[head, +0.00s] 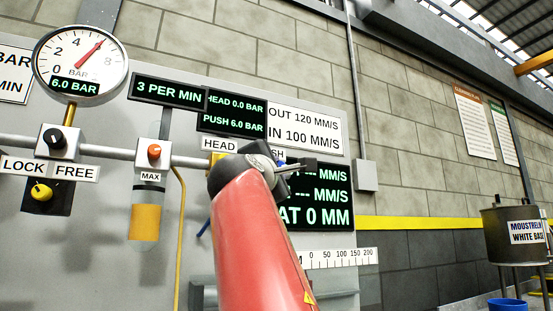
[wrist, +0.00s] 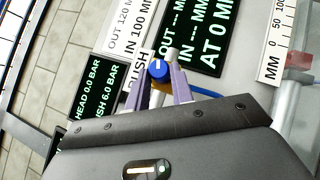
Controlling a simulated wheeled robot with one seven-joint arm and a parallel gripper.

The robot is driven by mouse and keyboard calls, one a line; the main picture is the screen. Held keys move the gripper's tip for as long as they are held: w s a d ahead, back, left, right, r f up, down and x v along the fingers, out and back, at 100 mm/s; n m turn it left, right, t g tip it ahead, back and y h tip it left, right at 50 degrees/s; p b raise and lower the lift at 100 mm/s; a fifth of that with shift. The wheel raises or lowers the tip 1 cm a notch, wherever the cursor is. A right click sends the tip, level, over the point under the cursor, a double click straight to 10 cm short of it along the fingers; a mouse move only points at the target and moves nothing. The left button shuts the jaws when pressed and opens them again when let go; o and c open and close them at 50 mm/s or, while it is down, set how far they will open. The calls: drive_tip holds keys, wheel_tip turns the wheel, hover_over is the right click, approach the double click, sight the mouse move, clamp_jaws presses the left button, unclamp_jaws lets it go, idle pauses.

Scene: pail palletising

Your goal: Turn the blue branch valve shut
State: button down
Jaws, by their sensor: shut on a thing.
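The blue branch valve knob (wrist: 158,70) shows in the wrist view beside the PUSH label (wrist: 137,72), with a pale line on its face. My gripper (wrist: 161,77) is shut on this knob, one finger on each side of it. In the head view my red arm reaches up to the panel, and my gripper (head: 292,169) is at the PUSH label, which is partly covered. The knob itself is hidden or too small to tell there. The pressure display (head: 232,116) reads HEAD 0.0 BAR and PUSH 6.0 BAR.
A speed display (head: 322,196) is close to my gripper. A steel tank (head: 512,240) stands far right.

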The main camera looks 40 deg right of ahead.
drive_tip(key=shift+a+r+m+g+p, duration=0.1)
drive_tip(key=shift+r+m+g+p, duration=0.25)
drive_tip(key=shift+m+p, duration=0.3)
drive_tip(key=shift+f+g, duration=0.15)
drive_tip(key=shift+g, duration=0.1)
drive_tip(key=c, duration=1.2)
unclamp_jaws()
drive_tip(key=shift+f, duration=0.1)
drive_tip(key=b+v, duration=0.2)
drive_tip(key=v, duration=0.5)
drive_tip(key=shift+s+a+b, duration=0.25)
drive_tip(key=shift+s+b, duration=0.05)
drive_tip(key=shift+b, duration=0.05)
